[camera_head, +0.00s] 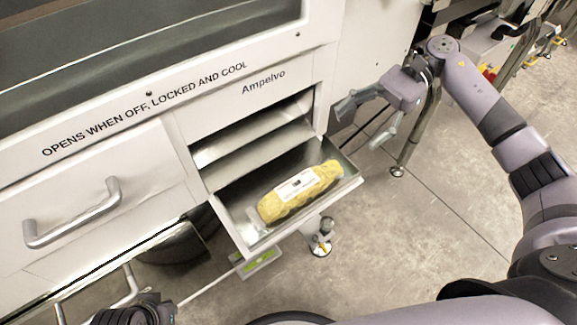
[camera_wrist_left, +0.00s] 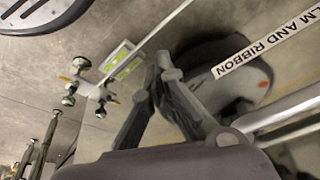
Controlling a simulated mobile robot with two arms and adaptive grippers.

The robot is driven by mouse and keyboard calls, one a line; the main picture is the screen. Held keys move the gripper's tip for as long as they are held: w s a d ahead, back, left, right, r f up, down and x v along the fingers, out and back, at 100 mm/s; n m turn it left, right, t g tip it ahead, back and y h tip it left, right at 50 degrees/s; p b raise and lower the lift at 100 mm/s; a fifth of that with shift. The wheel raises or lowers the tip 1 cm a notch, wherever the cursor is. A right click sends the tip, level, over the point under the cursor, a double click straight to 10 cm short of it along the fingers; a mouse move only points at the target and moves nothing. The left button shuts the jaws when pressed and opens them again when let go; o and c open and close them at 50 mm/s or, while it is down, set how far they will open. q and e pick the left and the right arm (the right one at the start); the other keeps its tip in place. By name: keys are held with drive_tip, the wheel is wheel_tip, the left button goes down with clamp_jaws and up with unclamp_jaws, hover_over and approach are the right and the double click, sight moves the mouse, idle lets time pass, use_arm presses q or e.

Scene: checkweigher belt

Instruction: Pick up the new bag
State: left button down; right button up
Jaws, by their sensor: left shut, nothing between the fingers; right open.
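A yellow bag (camera_head: 300,193) with a white label lies in the open metal drawer tray (camera_head: 233,209) of the white machine, in the head view. My right gripper (camera_head: 364,122) is open and empty, above and to the right of the bag, apart from it and beside the machine's side. My left gripper (camera_wrist_left: 157,62) shows in the left wrist view with its fingers together and nothing between them. It is low, near the floor and the underside of the machine. The bag does not show in the left wrist view.
The white machine front (camera_head: 235,95) has a closed drawer with a metal handle (camera_head: 72,213) at left. A machine foot (camera_head: 320,240) and a green-screened device (camera_head: 259,262) are below the tray. Concrete floor (camera_head: 400,250) is clear right of the tray.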

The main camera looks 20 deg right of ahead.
approach(296, 185)
drive_tip(key=x, duration=0.5)
drive_tip(key=shift+w+a+f+p, duration=0.1)
drive_tip(key=shift+w+p, duration=0.05)
drive_tip(key=shift+p, duration=0.25)
drive_tip(key=x, duration=0.4)
drive_tip(key=shift+s+a, duration=0.1)
drive_tip(key=shift+s, duration=0.15)
drive_tip(key=shift+a+f, duration=0.1)
drive_tip(key=shift+a, duration=0.05)
drive_tip(key=c, duration=1.3)
drive_tip(key=shift+c, duration=1.1)
use_arm(q)
wheel_tip(296, 185, down, 4)
drive_tip(key=shift+s+d+f, duration=0.1)
